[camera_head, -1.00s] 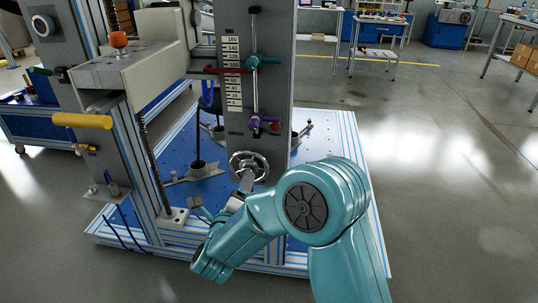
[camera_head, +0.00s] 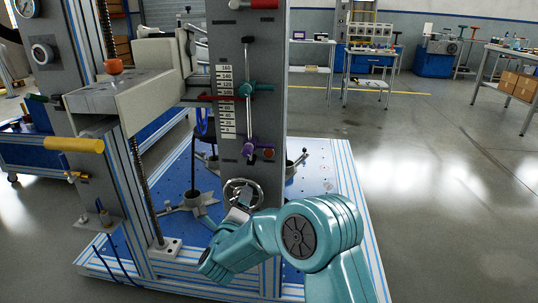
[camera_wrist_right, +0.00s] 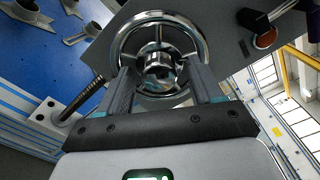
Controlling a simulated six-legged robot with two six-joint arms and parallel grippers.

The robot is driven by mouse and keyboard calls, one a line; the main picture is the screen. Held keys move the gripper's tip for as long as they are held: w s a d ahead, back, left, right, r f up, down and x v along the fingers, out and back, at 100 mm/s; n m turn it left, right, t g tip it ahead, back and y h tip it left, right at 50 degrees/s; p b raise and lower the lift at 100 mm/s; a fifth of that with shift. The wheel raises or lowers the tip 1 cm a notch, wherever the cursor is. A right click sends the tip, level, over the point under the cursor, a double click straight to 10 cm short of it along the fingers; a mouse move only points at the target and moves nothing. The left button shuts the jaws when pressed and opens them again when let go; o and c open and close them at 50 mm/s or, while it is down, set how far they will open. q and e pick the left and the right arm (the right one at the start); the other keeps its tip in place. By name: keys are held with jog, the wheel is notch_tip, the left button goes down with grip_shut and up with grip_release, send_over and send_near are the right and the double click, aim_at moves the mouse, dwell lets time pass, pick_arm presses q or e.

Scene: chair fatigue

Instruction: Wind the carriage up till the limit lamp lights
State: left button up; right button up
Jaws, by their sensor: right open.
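A chrome spoked handwheel (camera_head: 243,193) sits low on the grey column (camera_head: 228,158). My right gripper (camera_head: 239,212) is at the wheel's lower side. In the right wrist view my open gripper (camera_wrist_right: 161,82) has its fingers on either side of the wheel's hub (camera_wrist_right: 159,66), inside the rim; contact cannot be told. The beige carriage block (camera_head: 130,88) stands left of the column. A red pointer (camera_head: 222,98) lies at about the middle of the numbered scale (camera_head: 226,100). A small orange-red disc (camera_head: 268,153), perhaps the lamp, looks unlit. My left gripper is out of view.
A vertical rod with a teal clamp (camera_head: 258,88) and a purple clamp (camera_head: 248,146) runs above the wheel. A yellow handle (camera_head: 74,144) juts out at left. The blue bed plate (camera_head: 316,178) lies around the column's foot. Open floor (camera_head: 420,200) lies to the right.

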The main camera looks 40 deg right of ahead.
jog(key=shift+w+d+r, duration=0.35)
jog(key=shift+d+r, duration=0.2)
jog(key=shift+r, duration=0.1)
jog(key=b+v, duration=0.1)
jog(key=v, duration=0.1)
jog(key=f+b+v, duration=0.1)
jog(key=v, duration=0.2)
jog(key=shift+a+f, duration=0.1)
